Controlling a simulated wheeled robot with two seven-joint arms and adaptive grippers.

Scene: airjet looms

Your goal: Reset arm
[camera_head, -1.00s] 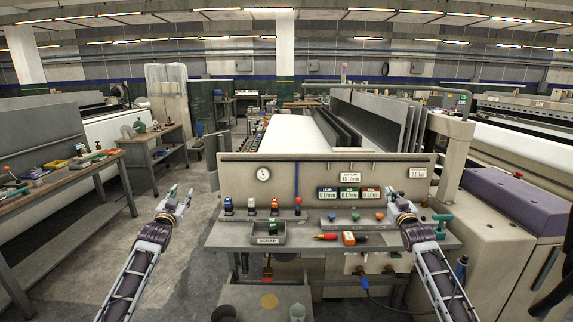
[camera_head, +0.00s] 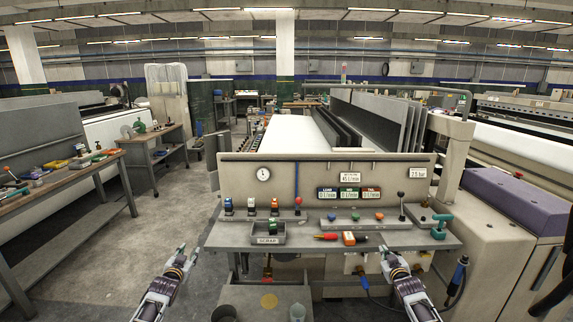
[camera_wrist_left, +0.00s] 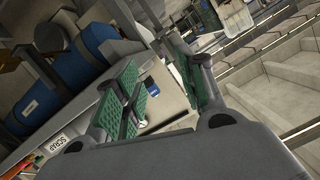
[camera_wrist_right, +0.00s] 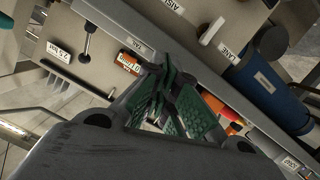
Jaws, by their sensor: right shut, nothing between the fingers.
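My left gripper (camera_head: 189,254) is low in the head view, left of the loom's front shelf (camera_head: 330,240), over the floor. In the left wrist view its green-padded fingers (camera_wrist_left: 163,92) stand apart with nothing between them. My right gripper (camera_head: 386,252) is at the shelf's front edge in the head view, right of the middle. In the right wrist view its green-padded fingers (camera_wrist_right: 165,95) are closed together and empty. Both forearms come up from the bottom of the head view.
The shelf holds a scrap tray (camera_head: 267,239) with a green piece, a red-tipped tool (camera_head: 326,237), an orange-and-white block (camera_head: 348,238), a black-knobbed lever (camera_head: 402,206) and a teal-handled tool (camera_head: 441,226). A side bench (camera_head: 70,185) stands left. The floor between is clear.

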